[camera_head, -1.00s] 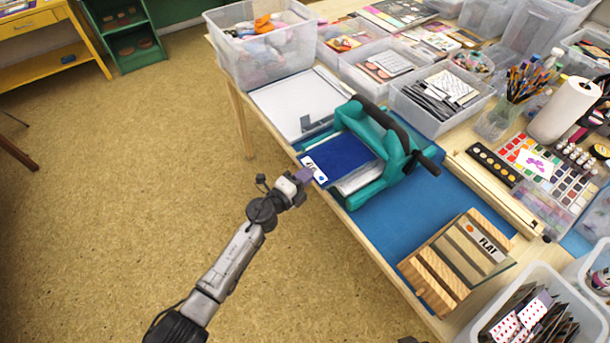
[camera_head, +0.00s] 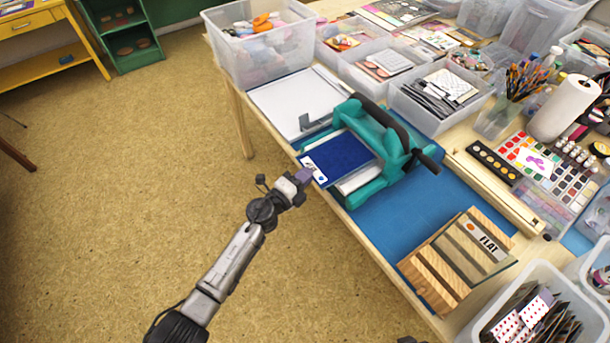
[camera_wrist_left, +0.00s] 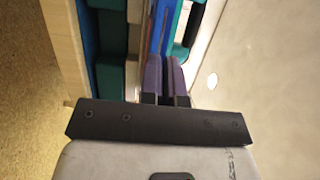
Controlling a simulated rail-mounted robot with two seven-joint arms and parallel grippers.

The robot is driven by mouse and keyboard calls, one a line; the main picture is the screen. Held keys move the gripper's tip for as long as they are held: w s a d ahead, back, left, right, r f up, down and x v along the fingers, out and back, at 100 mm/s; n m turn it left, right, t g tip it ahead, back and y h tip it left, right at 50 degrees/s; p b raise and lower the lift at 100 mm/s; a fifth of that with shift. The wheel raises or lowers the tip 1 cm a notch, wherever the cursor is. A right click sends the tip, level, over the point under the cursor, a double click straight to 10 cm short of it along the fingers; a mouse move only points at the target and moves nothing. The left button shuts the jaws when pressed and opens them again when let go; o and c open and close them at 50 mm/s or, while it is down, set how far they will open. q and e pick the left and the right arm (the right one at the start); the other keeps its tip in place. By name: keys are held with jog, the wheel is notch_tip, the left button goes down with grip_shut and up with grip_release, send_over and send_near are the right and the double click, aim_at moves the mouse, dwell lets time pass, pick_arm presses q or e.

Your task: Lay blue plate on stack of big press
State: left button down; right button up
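The blue plate (camera_head: 344,152), with a white label strip at its near-left end, lies along the bed of the teal big press (camera_head: 385,137). Its far end reaches toward the press's roller and handle. My left gripper (camera_head: 304,176) is at the labelled end, with its purple fingers close together on the plate's edge. The left wrist view shows the purple fingers (camera_wrist_left: 164,76) with the thin blue edge of the plate (camera_wrist_left: 161,32) running in between them. Pale layers of the stack (camera_head: 360,178) show below the plate; any gap between them is hard to tell.
A white board (camera_head: 300,102) lies behind the press. A wooden rack (camera_head: 452,262) with a plate labelled FLAT stands at right on the blue mat (camera_head: 405,222). Clear bins (camera_head: 262,55) and paint supplies fill the back. Open floor lies left of the table.

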pick_arm(q)
jog(key=shift+f+b, duration=0.35)
jog(key=shift+f, duration=0.05)
dwell(0.4)
jog(key=c, duration=1.3)
grip_release()
jog(key=shift+o, duration=0.2)
jog(key=shift+s+a, duration=0.1)
jog(key=shift+a, duration=0.05)
jog(key=shift+s+a+p, duration=0.4)
jog(key=shift+a, duration=0.3)
jog(key=shift+s+a+p, duration=0.35)
jog(key=shift+s+a, duration=0.05)
jog(key=shift+a, duration=0.25)
jog(key=shift+s+a+p, duration=0.4)
jog(key=shift+a, duration=0.3)
